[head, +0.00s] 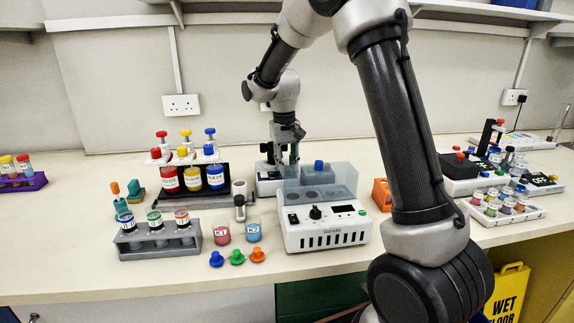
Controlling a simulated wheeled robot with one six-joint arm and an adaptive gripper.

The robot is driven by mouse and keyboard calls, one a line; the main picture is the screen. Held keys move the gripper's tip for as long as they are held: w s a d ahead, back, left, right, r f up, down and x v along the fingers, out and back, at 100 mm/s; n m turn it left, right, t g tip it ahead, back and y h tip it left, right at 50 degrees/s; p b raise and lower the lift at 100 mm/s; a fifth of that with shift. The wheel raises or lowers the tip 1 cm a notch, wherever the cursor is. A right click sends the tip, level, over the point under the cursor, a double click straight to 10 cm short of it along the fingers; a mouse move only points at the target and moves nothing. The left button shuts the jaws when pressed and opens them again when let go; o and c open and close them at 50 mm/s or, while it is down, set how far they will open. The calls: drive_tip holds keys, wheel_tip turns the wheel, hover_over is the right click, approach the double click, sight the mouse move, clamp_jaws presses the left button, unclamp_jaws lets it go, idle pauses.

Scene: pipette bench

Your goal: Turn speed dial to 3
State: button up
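The white bench device (328,233) stands near the front edge of the bench, with a clear grey cover over its rear part. A small black knob, which looks like the speed dial (315,213), is on its front panel beside a dark display (343,209). The dial's markings are too small to read. My gripper (290,158) hangs pointing down behind the device, to the left of and above the dial, apart from it. Its fingers are small and partly merge with the things behind, so their opening is unclear.
A rack of red, yellow and blue bottles (193,178) stands to the left. In front are a grey tube rack (160,241), two small jars and coloured caps (237,257). An orange block (381,194) sits right of the device. My arm covers part of the right side.

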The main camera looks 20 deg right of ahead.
drive_tip(key=shift+n, duration=0.5)
drive_tip(key=o, duration=0.7)
drive_tip(key=shift+o, duration=0.2)
wheel_tip(320, 180, up, 12)
drive_tip(key=shift+a, duration=0.3)
